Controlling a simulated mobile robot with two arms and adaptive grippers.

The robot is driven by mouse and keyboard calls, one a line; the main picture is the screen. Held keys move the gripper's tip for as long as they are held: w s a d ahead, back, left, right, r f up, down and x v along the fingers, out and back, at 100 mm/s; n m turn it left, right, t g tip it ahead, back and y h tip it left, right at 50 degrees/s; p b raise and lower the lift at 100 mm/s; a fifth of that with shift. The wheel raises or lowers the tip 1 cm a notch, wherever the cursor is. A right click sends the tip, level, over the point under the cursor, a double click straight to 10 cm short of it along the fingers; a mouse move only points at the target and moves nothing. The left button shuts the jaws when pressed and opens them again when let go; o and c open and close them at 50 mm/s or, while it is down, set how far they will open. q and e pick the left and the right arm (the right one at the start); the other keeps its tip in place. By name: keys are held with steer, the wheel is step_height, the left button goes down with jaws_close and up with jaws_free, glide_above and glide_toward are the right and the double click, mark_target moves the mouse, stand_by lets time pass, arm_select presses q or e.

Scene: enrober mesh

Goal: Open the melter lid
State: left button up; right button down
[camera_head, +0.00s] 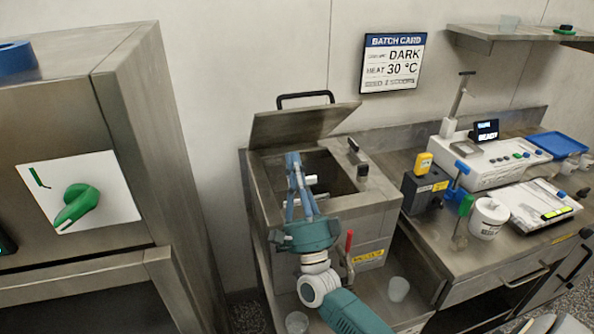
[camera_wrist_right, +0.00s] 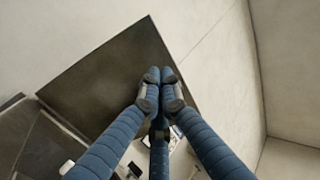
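The melter (camera_head: 333,222) is a steel box in the middle of the head view. Its lid (camera_head: 300,124) is raised and tilted back, with a black handle (camera_head: 305,96) along its top edge. The opening below shows a dark inside. My right gripper (camera_head: 293,157) reaches up over the opening, its fingertips near the lid's lower part; I cannot tell whether they touch it. In the wrist view my right gripper (camera_wrist_right: 159,75) has its blue fingertips together with nothing seen between them, and the dark lid (camera_wrist_right: 108,82) lies beyond. My left gripper is not in view.
A red-handled valve (camera_head: 349,243) is on the melter's front. Clear cups (camera_head: 398,289) stand low beside it. A steel cabinet with a green knob (camera_head: 77,206) is at left. A bench at right holds a white machine (camera_head: 490,160), a white tub (camera_head: 488,218) and a blue tray (camera_head: 558,146).

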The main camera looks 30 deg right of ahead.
mark_target(285, 116)
steer(key=p+x, duration=0.3)
steer(key=x, duration=0.4)
steer(key=shift+s+r, duration=0.1)
steer(key=shift+w+r, duration=0.4)
steer(key=shift+w, duration=0.1)
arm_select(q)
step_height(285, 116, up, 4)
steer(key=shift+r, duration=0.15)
arm_select(e)
steer(key=shift+w+d+r, duration=0.1)
